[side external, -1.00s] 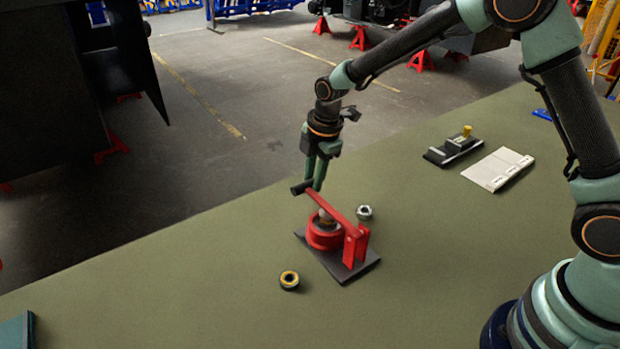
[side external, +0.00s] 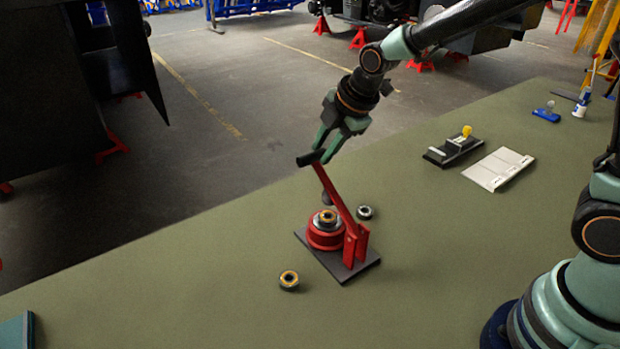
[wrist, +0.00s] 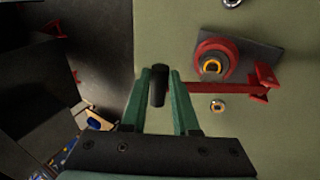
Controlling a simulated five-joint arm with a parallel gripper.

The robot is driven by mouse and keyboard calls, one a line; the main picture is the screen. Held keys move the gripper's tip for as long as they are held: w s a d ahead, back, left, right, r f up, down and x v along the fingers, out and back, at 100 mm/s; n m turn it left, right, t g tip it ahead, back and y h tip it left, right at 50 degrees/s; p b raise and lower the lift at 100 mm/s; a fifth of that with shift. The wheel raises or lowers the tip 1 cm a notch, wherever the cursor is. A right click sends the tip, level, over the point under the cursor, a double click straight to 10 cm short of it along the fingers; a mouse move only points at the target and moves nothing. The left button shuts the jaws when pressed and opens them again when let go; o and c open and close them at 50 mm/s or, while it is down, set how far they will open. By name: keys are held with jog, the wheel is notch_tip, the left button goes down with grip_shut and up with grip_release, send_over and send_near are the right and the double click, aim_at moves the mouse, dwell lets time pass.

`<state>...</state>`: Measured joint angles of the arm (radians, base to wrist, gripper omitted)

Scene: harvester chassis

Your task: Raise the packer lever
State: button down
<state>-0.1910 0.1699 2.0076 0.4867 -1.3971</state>
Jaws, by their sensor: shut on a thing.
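The packer lever (side external: 336,193) is a red bar with a black handle (side external: 310,158), hinged at red uprights (side external: 355,245) on a dark base plate (side external: 352,272). The lever is tilted up, with its handle end high above the red cup (side external: 325,237). A bearing (side external: 325,218) sits on the cup. My gripper (side external: 320,152) is shut on the lever's handle. In the wrist view, the black handle (wrist: 159,85) lies between my two green fingers (wrist: 166,100), and the red lever (wrist: 220,88) runs right from there.
One loose bearing (side external: 289,280) lies at the front left of the base plate and another (side external: 365,212) behind it. A dark block with a yellow knob (side external: 455,149) and a white card (side external: 498,168) lie farther right. The left of the green bench (side external: 180,290) is mostly clear.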

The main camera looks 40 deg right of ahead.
jog(key=shift+s+a+r+g, duration=0.1)
jog(key=shift+s+g, duration=0.05)
jog(key=shift+s, duration=0.35)
jog(key=shift+s+a+r+g, duration=0.1)
jog(key=shift+s+g, duration=0.05)
jog(key=shift+s, duration=0.35)
jog(key=c, duration=0.7)
grip_release()
jog(key=shift+d, duration=0.1)
jog(key=shift+w+r, duration=0.1)
jog(key=shift+r, duration=0.05)
jog(key=v, duration=1.2)
